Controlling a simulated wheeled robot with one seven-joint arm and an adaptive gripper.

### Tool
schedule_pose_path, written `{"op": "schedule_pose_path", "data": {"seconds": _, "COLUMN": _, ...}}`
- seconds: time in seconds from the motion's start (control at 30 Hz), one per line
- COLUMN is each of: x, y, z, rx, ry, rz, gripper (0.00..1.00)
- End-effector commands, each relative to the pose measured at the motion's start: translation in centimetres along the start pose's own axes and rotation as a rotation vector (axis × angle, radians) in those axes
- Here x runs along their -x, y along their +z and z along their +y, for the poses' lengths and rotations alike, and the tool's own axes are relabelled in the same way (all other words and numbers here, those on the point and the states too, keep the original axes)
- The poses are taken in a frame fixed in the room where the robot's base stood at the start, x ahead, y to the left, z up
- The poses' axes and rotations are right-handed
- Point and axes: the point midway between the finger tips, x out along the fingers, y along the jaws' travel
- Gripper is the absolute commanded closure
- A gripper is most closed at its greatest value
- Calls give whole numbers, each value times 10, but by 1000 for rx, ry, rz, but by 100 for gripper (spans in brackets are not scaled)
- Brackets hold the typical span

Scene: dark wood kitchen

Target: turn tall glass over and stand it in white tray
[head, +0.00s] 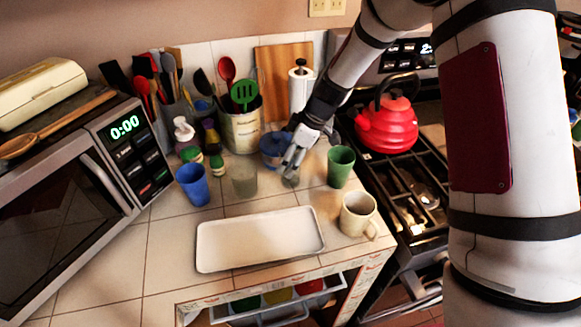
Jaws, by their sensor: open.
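The white tray (260,241) lies empty on the tiled counter near its front edge. A greyish, see-through glass (244,181) stands on the counter behind the tray; I cannot tell for sure which end is up. My gripper (291,169) is open and points down over the counter, to the right of this glass and behind the tray. It appears apart from the glass. The small area right at the fingertips is hard to make out, and I cannot tell whether anything stands between them.
A blue cup (193,185) stands left of the glass. A green cup (340,166) and a beige mug (358,214) stand to the right. A blue pot (273,149), bottles and a utensil crock (241,128) crowd the back. The microwave (75,205) is left, the stove right.

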Motion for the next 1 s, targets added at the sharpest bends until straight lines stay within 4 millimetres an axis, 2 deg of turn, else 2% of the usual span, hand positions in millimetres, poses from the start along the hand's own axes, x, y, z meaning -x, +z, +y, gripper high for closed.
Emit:
{"op": "schedule_pose_path", "data": {"seconds": 0.13, "x": 0, "y": 0, "z": 0, "rx": 0, "ry": 0, "rz": 0, "gripper": 26}}
{"op": "schedule_pose_path", "data": {"seconds": 0.17, "x": 0, "y": 0, "z": 0, "rx": 0, "ry": 0, "rz": 0, "gripper": 30}}
{"op": "schedule_pose_path", "data": {"seconds": 0.4, "x": 0, "y": 0, "z": 0, "rx": -1, "ry": 0, "rz": 0, "gripper": 84}}
{"op": "schedule_pose_path", "data": {"seconds": 0.43, "x": 0, "y": 0, "z": 0, "rx": -1, "ry": 0, "rz": 0, "gripper": 88}}
{"op": "schedule_pose_path", "data": {"seconds": 0.77, "x": 7, "y": -4, "z": 1, "rx": 0, "ry": 3, "rz": 2, "gripper": 88}}
{"op": "schedule_pose_path", "data": {"seconds": 1.0, "x": 46, "y": -20, "z": 2, "rx": 3, "ry": 5, "rz": 2, "gripper": 88}}
